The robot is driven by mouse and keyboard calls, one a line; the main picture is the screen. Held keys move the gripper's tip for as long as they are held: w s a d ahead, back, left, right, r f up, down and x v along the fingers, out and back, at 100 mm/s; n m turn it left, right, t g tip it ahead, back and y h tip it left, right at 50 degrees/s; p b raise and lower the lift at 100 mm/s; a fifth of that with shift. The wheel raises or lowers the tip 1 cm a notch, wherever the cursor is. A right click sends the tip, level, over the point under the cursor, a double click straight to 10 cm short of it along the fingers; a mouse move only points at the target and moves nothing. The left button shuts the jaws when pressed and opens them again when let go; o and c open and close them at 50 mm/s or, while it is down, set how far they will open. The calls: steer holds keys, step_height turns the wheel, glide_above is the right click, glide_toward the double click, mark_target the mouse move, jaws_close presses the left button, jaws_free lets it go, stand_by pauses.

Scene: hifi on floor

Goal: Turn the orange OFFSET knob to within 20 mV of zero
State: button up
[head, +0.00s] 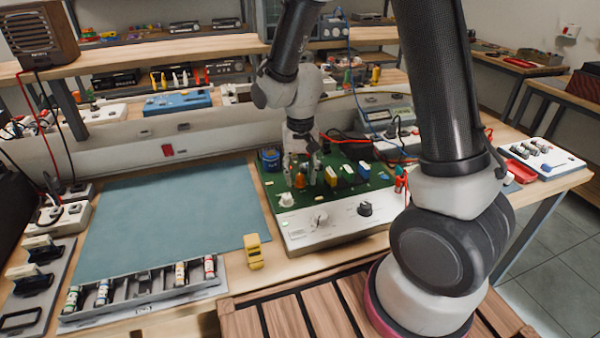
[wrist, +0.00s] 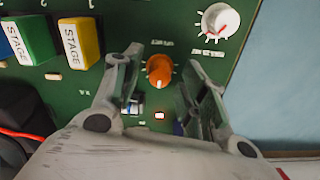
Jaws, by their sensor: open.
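The orange knob (wrist: 159,70) sits on the green board (wrist: 205,10), with tick marks around it, in the wrist view. In the head view a small orange spot of it (head: 300,181) shows between the fingers. My gripper (wrist: 160,62) is open, pointing down at the board, with one finger on each side of the knob. Gaps show between knob and fingers; I cannot tell their height over the board. In the head view my gripper (head: 302,170) is over the board's left part. No millivolt reading is legible.
A white knob (wrist: 220,21) is close to the right finger. Yellow (wrist: 80,42) and green (wrist: 30,40) STAGE blocks stand to the left. A white front panel (head: 335,222) borders the board; a blue mat (head: 170,215) lies left.

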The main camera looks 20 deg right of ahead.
mark_target(300, 175)
jaws_close()
steer(key=shift+n, duration=1.9)
jaws_free()
step_height(300, 175, up, 12)
